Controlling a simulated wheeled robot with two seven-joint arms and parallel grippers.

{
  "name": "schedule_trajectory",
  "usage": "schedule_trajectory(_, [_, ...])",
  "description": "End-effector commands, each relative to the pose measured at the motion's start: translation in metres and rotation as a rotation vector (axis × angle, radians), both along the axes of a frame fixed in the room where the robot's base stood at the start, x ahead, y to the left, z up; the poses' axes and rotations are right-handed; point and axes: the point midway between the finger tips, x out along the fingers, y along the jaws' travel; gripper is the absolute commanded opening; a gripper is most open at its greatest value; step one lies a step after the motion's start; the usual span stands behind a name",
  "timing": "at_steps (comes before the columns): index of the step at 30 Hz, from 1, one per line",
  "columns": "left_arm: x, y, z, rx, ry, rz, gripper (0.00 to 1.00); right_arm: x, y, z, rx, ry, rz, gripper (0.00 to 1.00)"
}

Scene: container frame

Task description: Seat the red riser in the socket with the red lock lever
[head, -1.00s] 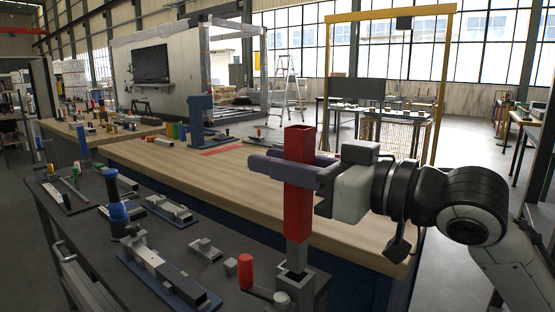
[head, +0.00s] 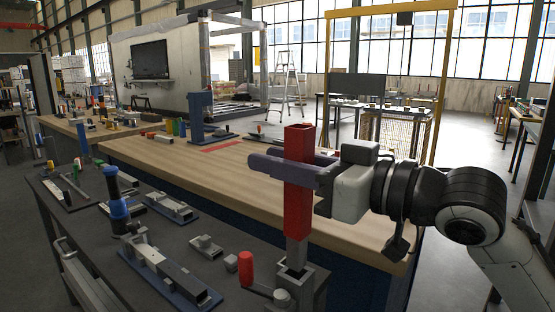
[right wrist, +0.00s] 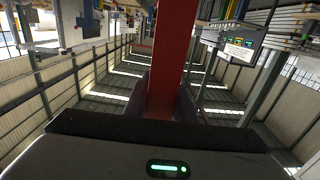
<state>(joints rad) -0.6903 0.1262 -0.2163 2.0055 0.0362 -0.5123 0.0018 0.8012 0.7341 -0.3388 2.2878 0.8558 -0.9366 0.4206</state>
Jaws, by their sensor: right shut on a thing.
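The red riser (head: 298,205) is a tall, hollow-topped square post with a grey lower end (head: 297,248). My right gripper (head: 290,172) is shut around its middle and holds it upright. It also shows in the right wrist view (right wrist: 172,60), rising between the fingers. The grey socket (head: 294,285) stands directly below, at the dark table's near right corner. The grey end meets the socket's mouth; how deep it sits I cannot tell. The red lock lever (head: 246,270) stands up at the socket's left. My left gripper is out of view.
On the dark table (head: 95,250) lie a blue-based fixture (head: 170,275), a small grey block (head: 206,247) and a post with a blue collar (head: 115,200), left of the socket. A wooden workbench (head: 160,165) runs behind. The floor at right is open.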

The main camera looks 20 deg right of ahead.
Motion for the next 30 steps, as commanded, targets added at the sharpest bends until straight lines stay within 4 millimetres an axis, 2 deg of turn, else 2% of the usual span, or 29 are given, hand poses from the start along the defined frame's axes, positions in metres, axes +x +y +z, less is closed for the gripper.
schedule_trajectory(30, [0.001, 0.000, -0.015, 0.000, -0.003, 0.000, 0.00, 0.000, 0.000, -0.025, 0.000, -0.001, 0.000, 0.00])
